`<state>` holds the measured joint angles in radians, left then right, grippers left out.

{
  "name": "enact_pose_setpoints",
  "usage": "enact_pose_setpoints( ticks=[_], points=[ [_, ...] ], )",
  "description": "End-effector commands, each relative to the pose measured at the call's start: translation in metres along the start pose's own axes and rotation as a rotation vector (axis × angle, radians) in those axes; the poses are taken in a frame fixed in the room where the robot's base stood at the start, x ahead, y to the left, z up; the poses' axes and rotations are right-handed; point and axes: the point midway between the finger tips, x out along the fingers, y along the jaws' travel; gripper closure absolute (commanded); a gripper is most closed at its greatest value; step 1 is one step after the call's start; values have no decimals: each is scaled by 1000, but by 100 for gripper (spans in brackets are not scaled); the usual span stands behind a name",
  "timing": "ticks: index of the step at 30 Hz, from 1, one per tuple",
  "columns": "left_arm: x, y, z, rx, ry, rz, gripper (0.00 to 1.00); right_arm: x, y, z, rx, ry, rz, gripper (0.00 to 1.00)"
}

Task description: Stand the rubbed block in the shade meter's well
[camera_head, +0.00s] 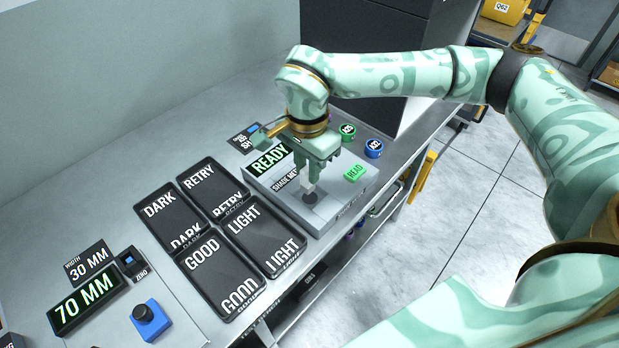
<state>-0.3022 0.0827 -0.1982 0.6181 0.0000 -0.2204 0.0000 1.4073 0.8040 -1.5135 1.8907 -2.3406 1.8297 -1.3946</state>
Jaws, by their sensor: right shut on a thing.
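The shade meter (344,192) is a light grey box on the bench, with a green READY display (268,161) and a green READ button (354,173). Its dark round well (313,199) is in the top face. My right gripper (309,179) points down over the meter, shut on a small pale block (309,187). The block's lower end is at or just above the well; I cannot tell whether it has entered. The gripper hides part of the meter's top. My left gripper is out of view.
Black trays marked DARK (160,202), RETRY (196,174), LIGHT (243,219) and GOOD (205,252) lie left of the meter. Green (348,131) and blue (373,148) round items stand behind the meter.

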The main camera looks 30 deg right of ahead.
Motion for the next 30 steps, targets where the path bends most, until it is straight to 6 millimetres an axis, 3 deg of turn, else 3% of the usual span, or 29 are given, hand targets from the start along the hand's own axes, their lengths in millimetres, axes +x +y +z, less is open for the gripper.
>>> enact_pose_setpoints(
  ticks=[8, 14, 25, 26, 27, 30],
  points=[
    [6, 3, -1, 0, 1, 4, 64, 22, -8, -16, 2, 0, 1, 100],
    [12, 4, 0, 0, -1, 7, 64, 52, -8, -16, -1, 0, 1, 100],
    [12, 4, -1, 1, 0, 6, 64, 56, -8, -16, -1, 0, -1, 100],
    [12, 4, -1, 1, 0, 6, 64, 55, -8, -16, -1, 1, -1, 70],
    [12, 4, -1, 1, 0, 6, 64, 55, -8, -16, -1, 0, -1, 59],
    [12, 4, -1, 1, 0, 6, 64, 55, -8, -16, -1, 0, -1, 57]
  ],
)
